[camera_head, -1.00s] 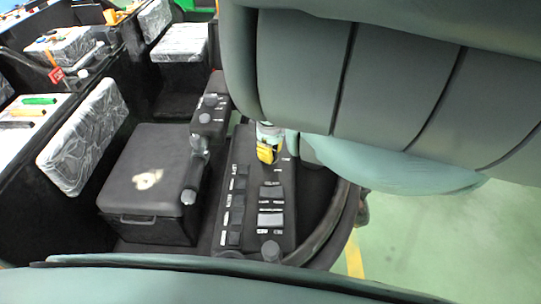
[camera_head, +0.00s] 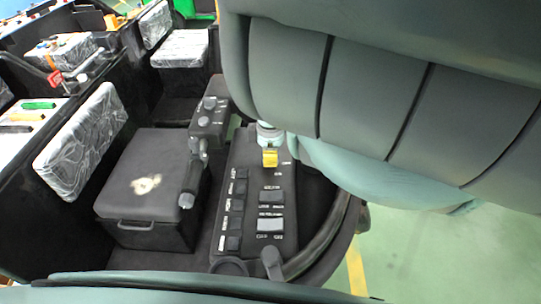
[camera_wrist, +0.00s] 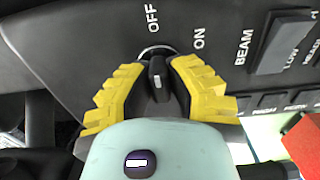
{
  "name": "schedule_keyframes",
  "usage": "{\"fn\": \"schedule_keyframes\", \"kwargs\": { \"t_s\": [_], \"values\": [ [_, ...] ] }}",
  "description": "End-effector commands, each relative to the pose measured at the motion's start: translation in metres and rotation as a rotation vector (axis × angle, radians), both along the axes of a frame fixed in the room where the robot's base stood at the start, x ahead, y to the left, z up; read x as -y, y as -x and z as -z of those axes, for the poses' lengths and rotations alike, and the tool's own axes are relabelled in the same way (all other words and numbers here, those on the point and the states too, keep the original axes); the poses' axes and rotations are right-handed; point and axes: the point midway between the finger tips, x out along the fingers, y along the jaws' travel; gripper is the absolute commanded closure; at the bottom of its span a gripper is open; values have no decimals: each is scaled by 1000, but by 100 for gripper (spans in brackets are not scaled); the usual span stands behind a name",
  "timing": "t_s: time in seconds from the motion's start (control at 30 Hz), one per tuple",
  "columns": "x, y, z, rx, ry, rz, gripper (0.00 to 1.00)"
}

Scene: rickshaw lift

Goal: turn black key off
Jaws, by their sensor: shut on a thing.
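The black key (camera_wrist: 157,76) stands in its round switch on the dark control panel in the wrist view. Its long side runs nearly up and down in the picture, with its top end towards the white OFF label (camera_wrist: 152,18). The ON label (camera_wrist: 199,38) is to its upper right. My gripper (camera_wrist: 157,82) has its yellow fingers shut on the key, one on each side. In the head view my gripper (camera_head: 270,158) is at the top of the panel (camera_head: 250,205); the key is hidden there.
Panel switches (camera_head: 271,225) and the BEAM switch (camera_wrist: 285,43) are close by. A dark lever (camera_head: 188,190) and a black box (camera_head: 150,180) stand left of the panel. Wrapped seats (camera_head: 82,140) are farther left. Green floor is open at right.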

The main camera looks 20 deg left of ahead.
Motion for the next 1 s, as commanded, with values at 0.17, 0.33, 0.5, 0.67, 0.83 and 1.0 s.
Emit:
{"fn": "schedule_keyframes", "kwargs": {
  "t_s": [0.17, 0.33, 0.5, 0.67, 0.83, 1.0],
  "values": [
    [0, -1, 0, 4, -2, -3, 100],
    [0, -1, 0, 4, -1, -3, 76],
    [0, -1, 0, 3, -1, -2, 59],
    [0, 0, 0, 1, 0, -1, 54],
    [0, 0, -1, 1, 0, -1, 54],
    [0, -2, -12, 4, -1, -1, 54]
  ]
}}
